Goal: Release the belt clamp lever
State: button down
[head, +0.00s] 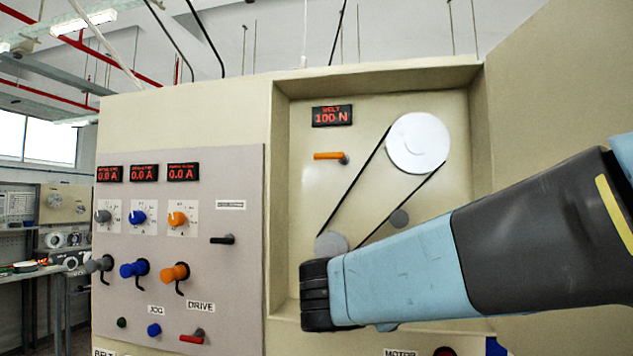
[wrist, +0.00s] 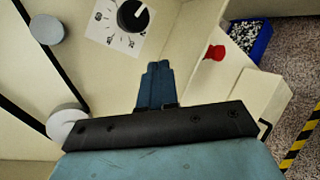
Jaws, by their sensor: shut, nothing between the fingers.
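An orange lever (head: 329,156) sits level on the back wall of the recess, below the red display (head: 332,116) reading BELT 100 N. I take it to be the belt clamp lever; it is not visible in the wrist view. A black belt (head: 352,190) runs around a large white pulley (head: 418,143) and a small grey pulley (head: 331,244). My gripper (wrist: 156,70) is shut and empty in the wrist view. In the head view my arm's dark end is low in front of the recess, below and apart from the lever; the fingers are not clear there.
Left of the recess, a panel (head: 237,180) carries coloured knobs, levers and displays. The wrist view shows a black dial knob (wrist: 132,15), a red button (wrist: 215,52), a blue bin (wrist: 250,38) of pellets and floor tape (wrist: 303,140). The open door (head: 560,90) stands at right.

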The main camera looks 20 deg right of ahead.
aim_at(329, 156)
jog(key=w+a+r+n+t, duration=0.3)
jog(key=a+r+n+t, duration=0.3)
jog(key=a+r+n, duration=0.1)
jog(key=w+a+r+n+t, duration=0.4)
jog(key=a+r+n+t, duration=0.2)
jog(key=a+n+t, duration=0.1)
jog(key=shift+w+a+r+n+t, duration=0.15)
jog(key=shift+a+r+n+t, duration=0.2)
jog(key=shift+a, duration=0.5)
jog(key=s+r+x, duration=0.1)
jog(key=r+x, duration=0.1)
jog(key=x, duration=1.1)
jog(key=shift+a, duration=0.35)
